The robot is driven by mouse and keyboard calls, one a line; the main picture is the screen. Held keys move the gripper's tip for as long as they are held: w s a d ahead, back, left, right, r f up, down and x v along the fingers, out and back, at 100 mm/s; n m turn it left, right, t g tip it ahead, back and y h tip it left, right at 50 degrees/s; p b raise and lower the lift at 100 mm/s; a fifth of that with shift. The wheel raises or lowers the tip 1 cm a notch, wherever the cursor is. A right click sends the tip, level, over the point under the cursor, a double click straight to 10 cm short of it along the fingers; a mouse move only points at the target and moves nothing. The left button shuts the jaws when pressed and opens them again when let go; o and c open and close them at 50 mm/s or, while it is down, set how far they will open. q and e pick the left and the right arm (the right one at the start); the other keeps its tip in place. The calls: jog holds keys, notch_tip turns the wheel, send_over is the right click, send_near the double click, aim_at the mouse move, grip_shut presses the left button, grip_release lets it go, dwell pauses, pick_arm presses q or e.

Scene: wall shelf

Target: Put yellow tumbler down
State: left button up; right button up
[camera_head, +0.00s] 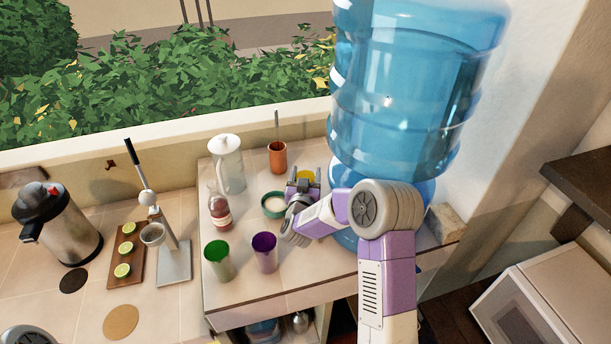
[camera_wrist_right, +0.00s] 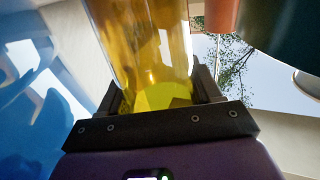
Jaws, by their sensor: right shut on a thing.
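The yellow tumbler (camera_head: 306,174) is mostly hidden behind my right gripper (camera_head: 303,184) in the head view, over the back part of the counter. In the right wrist view the tumbler (camera_wrist_right: 142,45) is see-through yellow and stands between the two dark fingers of the right gripper (camera_wrist_right: 157,88). The right gripper is shut on it. I cannot tell whether the tumbler's base touches the counter. My left gripper is not in view.
The large blue water bottle (camera_head: 400,95) stands close on the right. A green bowl (camera_head: 273,207), terracotta cup (camera_head: 278,157), glass pitcher (camera_head: 227,165), reddish bottle (camera_head: 219,212), purple tumbler (camera_head: 264,254) and green tumbler (camera_head: 218,262) are left of the gripper. The counter's front right (camera_head: 320,270) is clear.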

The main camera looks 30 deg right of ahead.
jog(key=shift+f+b, duration=0.15)
jog(key=shift+b, duration=0.15)
jog(key=o, duration=1.5)
